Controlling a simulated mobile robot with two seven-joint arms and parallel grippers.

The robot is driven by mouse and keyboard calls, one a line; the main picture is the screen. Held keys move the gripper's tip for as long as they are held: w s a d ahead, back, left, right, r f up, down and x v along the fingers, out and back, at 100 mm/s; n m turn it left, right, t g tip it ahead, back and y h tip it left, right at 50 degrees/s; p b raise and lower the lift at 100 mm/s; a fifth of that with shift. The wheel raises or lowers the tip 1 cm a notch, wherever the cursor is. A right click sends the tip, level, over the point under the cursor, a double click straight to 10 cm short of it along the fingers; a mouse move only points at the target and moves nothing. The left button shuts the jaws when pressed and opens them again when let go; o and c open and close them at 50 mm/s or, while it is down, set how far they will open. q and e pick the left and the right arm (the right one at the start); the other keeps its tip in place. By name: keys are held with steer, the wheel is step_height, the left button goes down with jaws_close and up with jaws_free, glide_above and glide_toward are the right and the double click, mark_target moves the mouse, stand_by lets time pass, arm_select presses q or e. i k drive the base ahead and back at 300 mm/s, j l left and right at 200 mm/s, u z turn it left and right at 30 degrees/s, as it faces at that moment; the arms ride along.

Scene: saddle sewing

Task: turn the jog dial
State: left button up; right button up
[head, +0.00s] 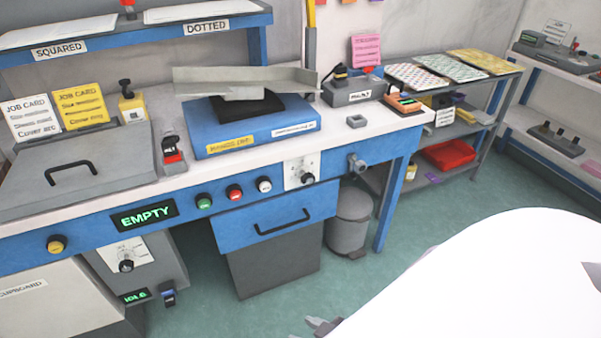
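A black dial knob (306,178) sits on a white marked plate on the blue front of the bench, right of the white button. A second black dial knob (126,265) is on a white marked plate on the grey unit under the bench at left. Their lettering is too small to read, so I cannot tell which is the jog dial. The tip of a grey gripper (322,325), apparently my right one, shows at the bottom edge, well below and apart from both dials. Its fingers are mostly cut off. My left gripper is not in view.
Green, red and white buttons (235,193) line the bench front, beside a display reading EMPTY (144,215). A blue drawer (280,217) with a black handle and a grey bin (350,222) are below. Green floor lies clear before the bench.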

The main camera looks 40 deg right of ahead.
mark_target(308, 179)
steer(key=l, duration=0.45)
steer(key=i+l+z, duration=0.1)
steer(key=l, duration=0.3)
steer(key=i+l+z, duration=0.1)
steer(key=l, duration=0.8)
steer(key=i+l+z, duration=0.1)
steer(key=l, duration=0.3)
steer(key=i+l, duration=0.15)
steer(key=l, duration=0.3)
steer(key=z, duration=0.05)
